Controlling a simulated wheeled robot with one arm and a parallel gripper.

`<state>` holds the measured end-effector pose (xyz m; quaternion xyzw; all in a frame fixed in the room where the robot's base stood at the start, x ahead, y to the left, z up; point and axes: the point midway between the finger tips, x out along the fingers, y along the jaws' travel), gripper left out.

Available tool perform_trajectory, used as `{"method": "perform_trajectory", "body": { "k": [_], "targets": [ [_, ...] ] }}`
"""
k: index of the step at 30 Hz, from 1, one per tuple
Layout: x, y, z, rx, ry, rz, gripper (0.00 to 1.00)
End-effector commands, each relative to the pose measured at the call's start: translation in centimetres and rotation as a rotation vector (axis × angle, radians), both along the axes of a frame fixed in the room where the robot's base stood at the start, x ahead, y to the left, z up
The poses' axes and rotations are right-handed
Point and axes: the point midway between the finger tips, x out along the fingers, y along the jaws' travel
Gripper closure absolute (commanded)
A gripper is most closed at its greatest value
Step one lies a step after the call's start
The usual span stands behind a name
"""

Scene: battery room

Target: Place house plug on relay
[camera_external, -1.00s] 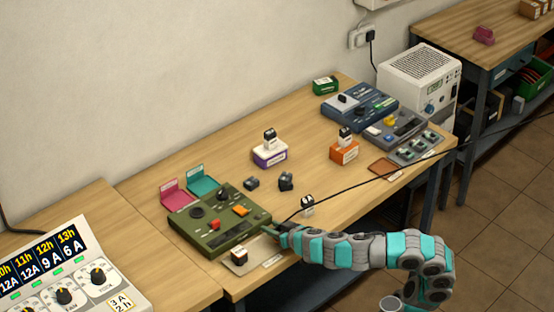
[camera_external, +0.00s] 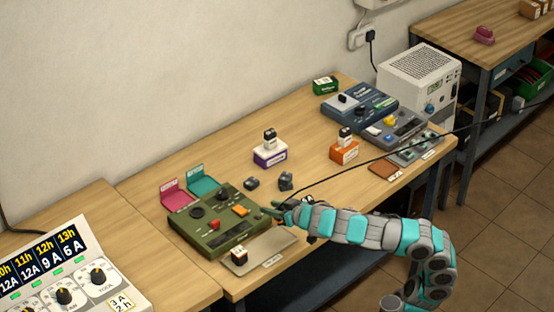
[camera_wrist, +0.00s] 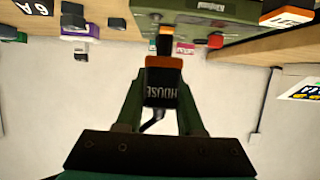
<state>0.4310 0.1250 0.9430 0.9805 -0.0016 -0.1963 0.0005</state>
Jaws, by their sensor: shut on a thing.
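My gripper (camera_external: 274,211) is at the right edge of the green control box (camera_external: 205,235), near its orange part (camera_external: 241,211). In the wrist view my gripper (camera_wrist: 162,85) is shut on the house plug (camera_wrist: 160,95), a black block with an orange band and the word HOUSE. The plug points at the green box, which shows at the top of the wrist view (camera_wrist: 215,12). I cannot tell whether it touches anything there. The plug is hard to make out in the outside view. No label marks the relay clearly, so I cannot tell which part it is.
Purple (camera_external: 270,154) and orange (camera_external: 344,153) boxes carry blocks. Small black parts (camera_external: 286,181) lie behind my gripper. A blue device (camera_external: 360,103) stands at the back right.

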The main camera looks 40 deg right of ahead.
Motion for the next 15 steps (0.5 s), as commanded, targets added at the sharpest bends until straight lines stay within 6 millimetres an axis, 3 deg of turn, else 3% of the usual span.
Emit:
{"method": "perform_trajectory", "body": {
  "k": [5,15],
  "targets": [
    [-2.9,1.9,-0.5,0.009,-0.002,0.239,1.00],
    [-9.7,6.2,0.9,0.013,-0.003,0.684,1.00]
  ]
}}
